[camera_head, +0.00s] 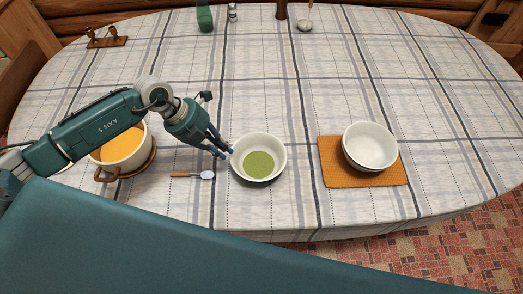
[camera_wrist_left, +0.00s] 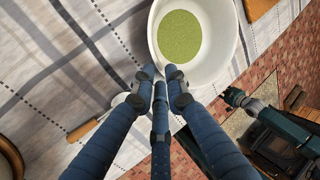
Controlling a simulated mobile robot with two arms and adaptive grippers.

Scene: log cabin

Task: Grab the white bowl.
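A white bowl (camera_head: 277,153) with green contents stands upright near the middle of the table; it also shows in the left wrist view (camera_wrist_left: 218,70). A second white bowl (camera_head: 371,144) sits stacked on another at the right. My left gripper (camera_head: 227,154) is at the left rim of the middle bowl. In the left wrist view its fingertips (camera_wrist_left: 160,80) are close together and overlap the edge of the bowl. I cannot tell whether they touch or pinch the rim. My right gripper does not show in the head view.
The stacked bowls rest on an orange mat (camera_head: 335,166). A pot of orange soup (camera_head: 104,157) stands under my left arm. A wooden-handled spoon (camera_head: 184,174) lies left of the middle bowl. A green item (camera_head: 204,17) and a shaker (camera_head: 232,13) stand at the back.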

